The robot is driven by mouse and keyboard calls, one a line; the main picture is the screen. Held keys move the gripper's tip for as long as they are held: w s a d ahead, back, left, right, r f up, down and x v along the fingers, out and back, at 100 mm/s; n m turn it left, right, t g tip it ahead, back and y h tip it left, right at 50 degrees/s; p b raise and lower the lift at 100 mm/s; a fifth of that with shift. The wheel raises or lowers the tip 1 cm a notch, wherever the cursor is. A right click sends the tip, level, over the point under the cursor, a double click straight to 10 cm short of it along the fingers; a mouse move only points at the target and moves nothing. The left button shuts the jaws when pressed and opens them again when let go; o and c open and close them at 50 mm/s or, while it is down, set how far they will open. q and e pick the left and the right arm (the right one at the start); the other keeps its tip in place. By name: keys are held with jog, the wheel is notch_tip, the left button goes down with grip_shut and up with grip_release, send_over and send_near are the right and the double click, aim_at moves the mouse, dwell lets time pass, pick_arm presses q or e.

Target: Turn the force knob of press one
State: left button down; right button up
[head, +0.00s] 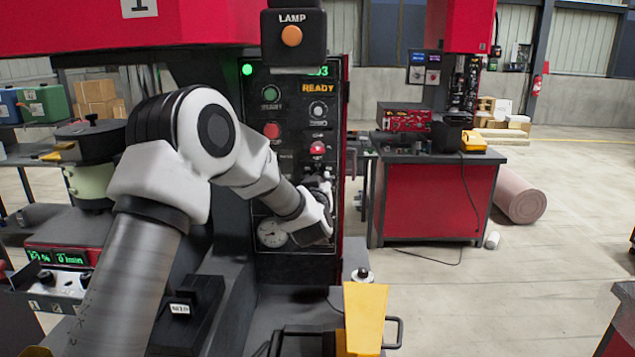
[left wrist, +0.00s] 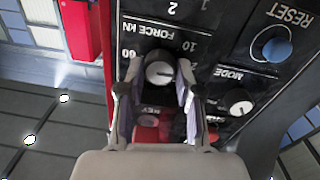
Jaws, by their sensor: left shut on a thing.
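Press one's dark control panel (head: 297,105) stands in front of me in the head view, with a lit READY display. My left gripper (head: 326,190) is at the lower right of this panel and hides the knob there. In the left wrist view the panel is upside down, and the force knob (left wrist: 159,73), round with a pale face, sits under the FORCE KN label. My left gripper (left wrist: 157,70) has one finger on each side of this knob and is shut on it. My right gripper is in neither view.
A mode knob (left wrist: 237,101) and a blue reset button (left wrist: 277,49) are beside the force knob in the left wrist view. A gauge (head: 271,232) is just below left of the gripper. A yellow part (head: 365,318) stands low in front.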

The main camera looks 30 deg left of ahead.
pick_arm(q)
jog(key=m+p, duration=0.6)
jog(key=m, duration=0.2)
jog(key=shift+m, duration=0.3)
dwell(0.3)
dwell(0.5)
